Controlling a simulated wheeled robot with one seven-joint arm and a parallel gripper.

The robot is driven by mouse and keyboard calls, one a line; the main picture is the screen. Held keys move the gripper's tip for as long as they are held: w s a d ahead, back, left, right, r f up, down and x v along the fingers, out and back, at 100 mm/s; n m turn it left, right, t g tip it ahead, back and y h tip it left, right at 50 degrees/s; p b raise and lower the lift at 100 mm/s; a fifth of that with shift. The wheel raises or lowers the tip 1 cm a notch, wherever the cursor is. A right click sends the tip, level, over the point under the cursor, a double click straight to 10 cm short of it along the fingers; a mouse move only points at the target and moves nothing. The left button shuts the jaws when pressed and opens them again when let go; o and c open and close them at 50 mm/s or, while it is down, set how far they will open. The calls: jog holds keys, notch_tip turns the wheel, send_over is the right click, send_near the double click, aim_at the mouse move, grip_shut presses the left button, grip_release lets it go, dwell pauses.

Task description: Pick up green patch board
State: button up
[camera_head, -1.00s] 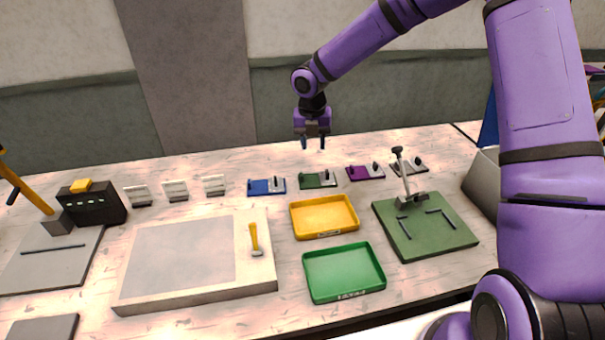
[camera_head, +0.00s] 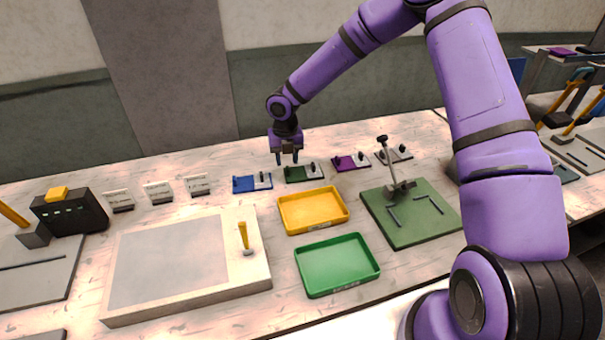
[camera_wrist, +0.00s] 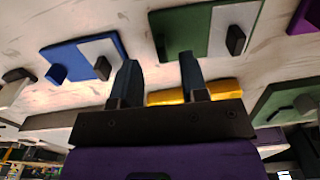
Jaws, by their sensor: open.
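The green patch board (camera_head: 304,173) lies on the table between the blue board and the purple board. It has a green part, a pale part and small dark knobs. My gripper (camera_head: 287,161) is open and empty just above and behind this board in the head view. In the wrist view the two fingers (camera_wrist: 158,80) are spread apart, with the green patch board (camera_wrist: 182,32) beyond their tips, close to them but apart from them.
The blue board (camera_head: 246,184) lies to the left and the purple board (camera_head: 346,164) to the right. A yellow tray (camera_head: 311,228) and a green tray (camera_head: 335,286) stand in front. A green plate (camera_head: 415,232) with an upright lever is at the right.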

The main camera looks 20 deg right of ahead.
aim_at(288, 168)
jog(key=f, duration=0.4)
jog(key=shift+s, duration=0.2)
grip_shut()
jog(key=shift+r, duration=0.1)
